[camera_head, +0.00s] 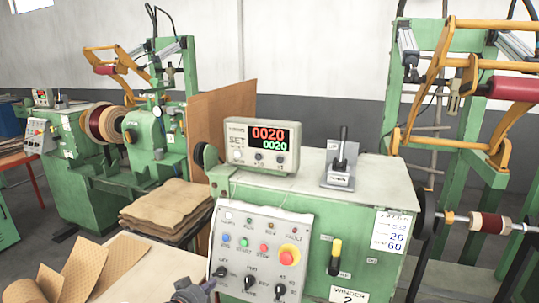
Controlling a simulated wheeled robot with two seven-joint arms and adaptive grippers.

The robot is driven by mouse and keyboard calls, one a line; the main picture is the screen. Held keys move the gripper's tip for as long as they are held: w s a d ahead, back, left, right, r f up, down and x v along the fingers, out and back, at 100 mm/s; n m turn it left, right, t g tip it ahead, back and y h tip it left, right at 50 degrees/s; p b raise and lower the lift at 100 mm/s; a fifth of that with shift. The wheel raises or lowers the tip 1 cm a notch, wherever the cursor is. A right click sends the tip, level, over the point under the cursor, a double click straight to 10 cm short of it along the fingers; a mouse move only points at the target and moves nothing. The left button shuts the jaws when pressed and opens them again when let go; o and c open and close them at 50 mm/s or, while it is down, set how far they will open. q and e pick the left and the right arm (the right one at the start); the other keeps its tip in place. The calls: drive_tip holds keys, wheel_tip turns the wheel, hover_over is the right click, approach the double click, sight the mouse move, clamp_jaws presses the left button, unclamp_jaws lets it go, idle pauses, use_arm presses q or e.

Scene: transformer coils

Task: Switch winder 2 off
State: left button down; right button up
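Winder 2 is the green machine in front, with a "WINDER 2" plate (348,294) at the bottom. Its grey control panel (256,260) faces me. A black rotary knob labelled OFF (220,271) sits at the panel's lower left, with two more black knobs to its right. Above them are a blue, a green and a red button (264,247), and a red mushroom button (288,254) on a yellow base. My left gripper (196,289) is at the bottom edge, just below and left of the OFF knob. It is partly cut off; its finger opening cannot be told. My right gripper is not in view.
A display box (262,144) reading 0020 and a black lever (343,148) stand on the machine's top. A yellow-topped handle (335,257) is on its front. Brown sheets (165,208) are stacked at left. Another green winder (80,165) stands behind left.

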use_arm(q)
drive_tip(key=shift+w+d+r, duration=0.1)
drive_tip(key=shift+d+r, duration=0.2)
drive_tip(key=shift+r, duration=0.2)
idle(0.9)
drive_tip(key=shift+d+f, duration=0.15)
drive_tip(key=shift+d, duration=0.2)
idle(0.3)
drive_tip(key=shift+s+d+b, duration=0.35)
drive_tip(key=shift+d+b, duration=0.25)
drive_tip(key=shift+b, duration=0.15)
idle(0.4)
drive_tip(key=shift+s+f+b, duration=0.15)
drive_tip(key=shift+f+b, duration=0.1)
drive_tip(key=shift+b, duration=0.2)
drive_tip(key=p+v, duration=0.2)
drive_tip(key=v, duration=0.4)
drive_tip(key=shift+p, duration=0.35)
